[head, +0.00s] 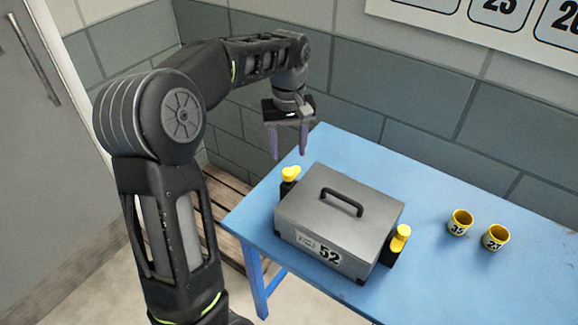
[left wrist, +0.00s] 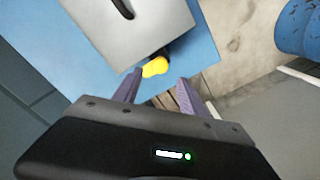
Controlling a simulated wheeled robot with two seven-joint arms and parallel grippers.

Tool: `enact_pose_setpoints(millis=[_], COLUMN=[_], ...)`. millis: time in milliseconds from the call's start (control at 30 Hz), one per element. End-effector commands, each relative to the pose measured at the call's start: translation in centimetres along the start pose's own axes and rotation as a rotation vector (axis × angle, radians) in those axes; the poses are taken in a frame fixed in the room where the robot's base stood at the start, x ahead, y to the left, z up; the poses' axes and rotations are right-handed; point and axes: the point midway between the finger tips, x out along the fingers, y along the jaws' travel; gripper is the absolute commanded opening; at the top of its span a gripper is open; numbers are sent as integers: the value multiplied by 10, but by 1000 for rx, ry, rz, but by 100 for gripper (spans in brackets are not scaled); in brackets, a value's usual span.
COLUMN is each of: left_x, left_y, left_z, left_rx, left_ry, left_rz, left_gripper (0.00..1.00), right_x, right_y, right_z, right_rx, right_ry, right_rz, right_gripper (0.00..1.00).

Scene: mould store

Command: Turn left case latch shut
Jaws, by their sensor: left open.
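A grey case (head: 338,212) with a black top handle (head: 342,201) and a label reading 52 stands on the blue table. Its left latch, a yellow knob (head: 291,173) on a black mount, sits at the case's left end. The right latch (head: 400,238), also yellow, is at the right end. My left gripper (head: 289,155) hangs open and empty, fingers down, above and behind the left latch. In the left wrist view the left latch (left wrist: 155,67) shows just beyond the fingertips, apart from them, beside the case (left wrist: 130,25). My right gripper is not in view.
Two yellow numbered cups, one marked 35 (head: 459,223) and another (head: 495,238), stand on the blue table (head: 430,195) right of the case. A block wall is behind. A wooden pallet (head: 228,205) lies on the floor left of the table.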

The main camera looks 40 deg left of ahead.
Motion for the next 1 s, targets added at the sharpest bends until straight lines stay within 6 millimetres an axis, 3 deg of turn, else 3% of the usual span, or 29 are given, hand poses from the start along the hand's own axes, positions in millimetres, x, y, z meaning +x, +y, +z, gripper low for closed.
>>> enact_pose_setpoints(millis=[500,833,1000], left_x=[67,71,71], left_y=[0,0,0], left_z=[0,0,0], left_rx=[-1,0,0], left_ry=[-1,0,0], left_rz=[0,0,0], left_gripper=[49,49,35], right_x=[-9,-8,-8], right_y=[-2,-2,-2], right_z=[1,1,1], right_rx=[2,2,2], right_ry=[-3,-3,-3], right_rz=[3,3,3], right_gripper=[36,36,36])
